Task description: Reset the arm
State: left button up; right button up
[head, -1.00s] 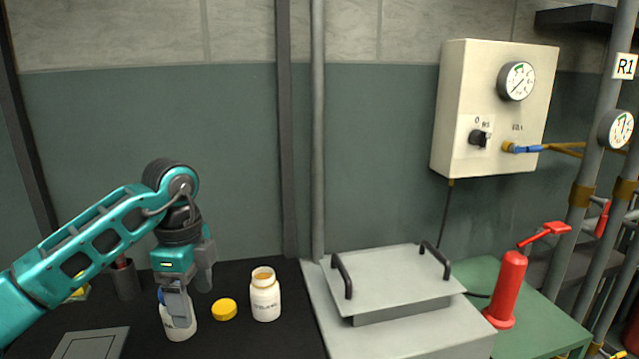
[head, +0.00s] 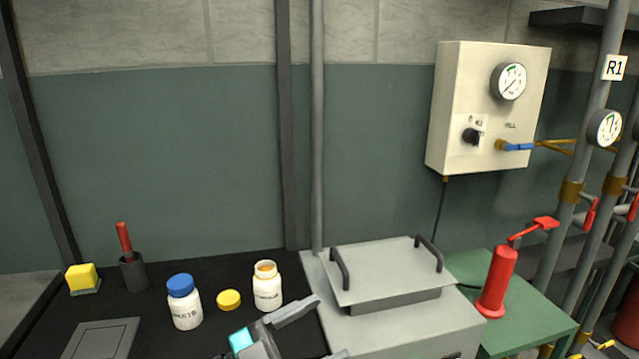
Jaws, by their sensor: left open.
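My left gripper (head: 331,326) is at the bottom centre of the head view, its fingers spread apart with nothing between them. It is low, in front of the line where the black bench meets the grey unit. Most of its arm is cut off by the bottom edge. A white bottle with a blue cap (head: 184,303) stands upright on the black bench, left of the gripper and apart from it. An uncapped white bottle (head: 267,287) with orange-brown contents stands behind the gripper. A yellow lid (head: 228,300) lies between the bottles. My right gripper is out of view.
A grey unit with a two-handled lid (head: 385,271) stands right of the gripper. Beyond it, a red pump (head: 497,283) stands on a green table (head: 540,325). A red-handled tool in a dark cup (head: 132,272) and a yellow sponge (head: 82,278) are at left.

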pick_arm(q)
jog(key=s+a+f+n+t+y+p, duration=0.1)
jog(key=s+a+f+n+t+y, duration=0.2)
jog(key=a+f+n+y, duration=0.45)
jog(key=s+a+f+n+t+y+p, duration=0.15)
jog(key=a+f+n+t+y, duration=0.25)
jog(key=a+f+n+y, duration=0.4)
jog(key=s+a+f+g+y, duration=0.1)
jog(key=s+f+g, duration=0.3)
jog(key=s+f, duration=0.4)
jog(key=shift+s+a+y+b, duration=0.25)
jog(key=shift+y+b, duration=0.1)
jog(key=shift+y, duration=0.3)
